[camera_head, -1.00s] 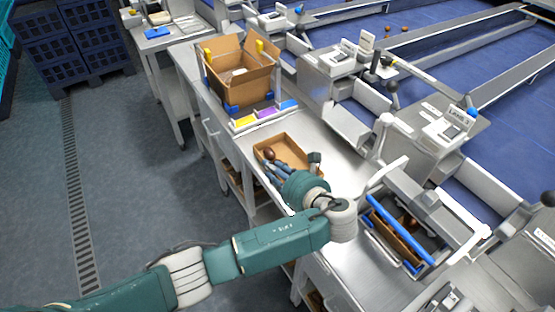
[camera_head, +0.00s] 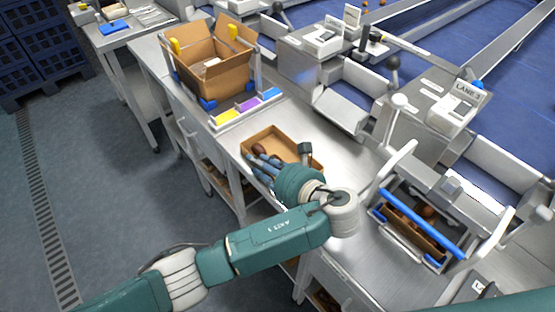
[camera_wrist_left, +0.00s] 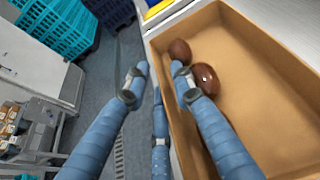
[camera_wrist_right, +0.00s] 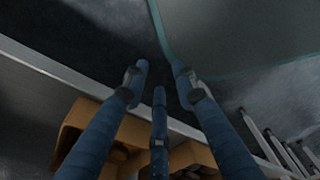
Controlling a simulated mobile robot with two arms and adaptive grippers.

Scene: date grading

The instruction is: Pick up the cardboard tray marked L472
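An open cardboard tray (camera_head: 287,144) lies on the steel bench, with brown dates in it. In the left wrist view the tray (camera_wrist_left: 262,105) fills the right side, with two dates (camera_wrist_left: 205,78) near its wall. No L472 marking is readable. My left gripper (camera_head: 270,165) is at the tray's near left side. In the left wrist view its fingers (camera_wrist_left: 158,78) are spread, one inside the wall and two outside; the wall runs between them. My right gripper (camera_wrist_right: 159,78) is open and empty, low beside a bench, out of the head view.
A large open carton (camera_head: 213,75) stands behind the tray, beside a yellow, purple and blue strip (camera_head: 248,104). A blue-handled holder (camera_head: 425,228) with another cardboard tray stands at right. In the right wrist view cardboard boxes (camera_wrist_right: 75,122) sit under a bench edge.

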